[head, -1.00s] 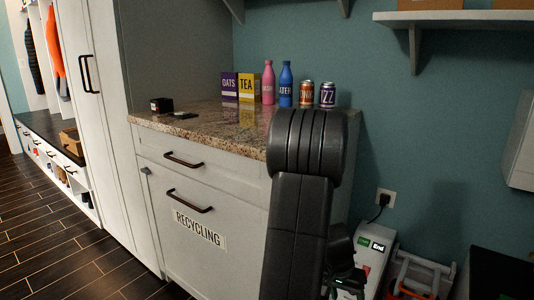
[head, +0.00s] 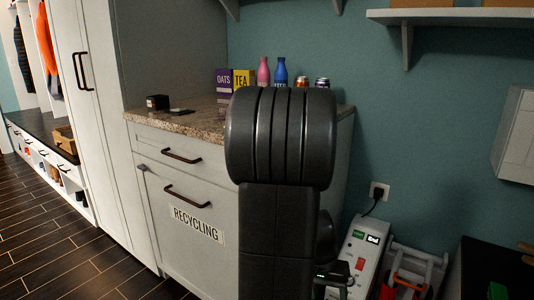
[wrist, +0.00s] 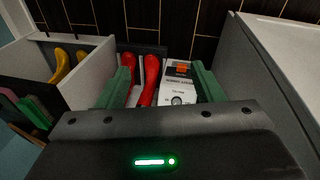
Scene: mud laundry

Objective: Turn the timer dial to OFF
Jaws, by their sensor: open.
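In the wrist view a white device (wrist: 179,84) shows between my fingers, with an orange-red part at its top. A small round grey dial (wrist: 177,101) sits on its lower face; its pointer and any OFF mark are too small to read. My gripper (wrist: 162,70) is open, with one green-padded finger on each side of the device and nothing clasped. I cannot tell whether the right finger touches it. In the head view my arm hides most of the gripper.
Red curved items (wrist: 147,78) lie beside the device, and yellow ones (wrist: 67,63) are in a compartment at left. Pale walls enclose the space. In the head view a recycling cabinet (head: 185,253) stands at left, with bottles and cans on its counter.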

